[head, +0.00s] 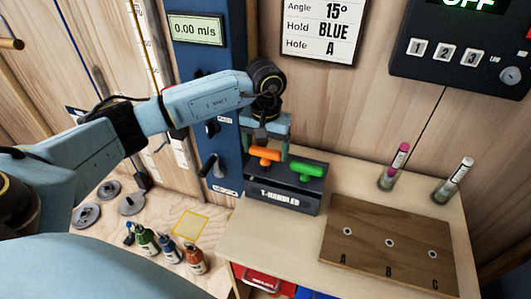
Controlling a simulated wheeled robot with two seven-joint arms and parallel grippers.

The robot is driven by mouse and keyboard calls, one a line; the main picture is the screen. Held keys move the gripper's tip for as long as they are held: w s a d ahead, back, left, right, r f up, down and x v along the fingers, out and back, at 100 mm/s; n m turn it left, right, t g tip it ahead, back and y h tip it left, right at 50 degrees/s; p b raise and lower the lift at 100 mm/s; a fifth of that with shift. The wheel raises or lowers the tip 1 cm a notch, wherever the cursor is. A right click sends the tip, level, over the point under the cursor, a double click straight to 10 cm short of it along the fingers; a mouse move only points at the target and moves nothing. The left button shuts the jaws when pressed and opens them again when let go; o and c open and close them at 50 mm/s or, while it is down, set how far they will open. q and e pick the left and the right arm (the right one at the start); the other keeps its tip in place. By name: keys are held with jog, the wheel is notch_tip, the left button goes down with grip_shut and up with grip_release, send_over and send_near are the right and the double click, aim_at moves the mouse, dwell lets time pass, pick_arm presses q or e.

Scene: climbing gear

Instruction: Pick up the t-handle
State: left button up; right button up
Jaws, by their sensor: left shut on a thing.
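My left gripper (266,142) reaches down over the dark T-handles holder (282,202) on the wooden bench. Its fingers are shut on the orange t-handle (265,157), at the left end of the holder. A green t-handle (307,168) stands in the holder just to the right, apart from the gripper. I cannot tell whether the orange handle's lower end is clear of the holder. My right gripper is not in view.
A wooden board (375,258) with holes A, B and C lies right of the holder. Two tubes (395,165) stand behind it. A blue panel (213,135) rises left of the holder. Small bottles (170,250) and metal discs (131,204) sit at lower left.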

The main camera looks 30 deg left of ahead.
pick_arm(q)
notch_tip(320, 180, up, 16)
jog(key=b, duration=0.1)
dwell(0.4)
jog(key=o, duration=0.5)
jog(key=c, duration=0.5)
jog(key=shift+o, duration=0.2)
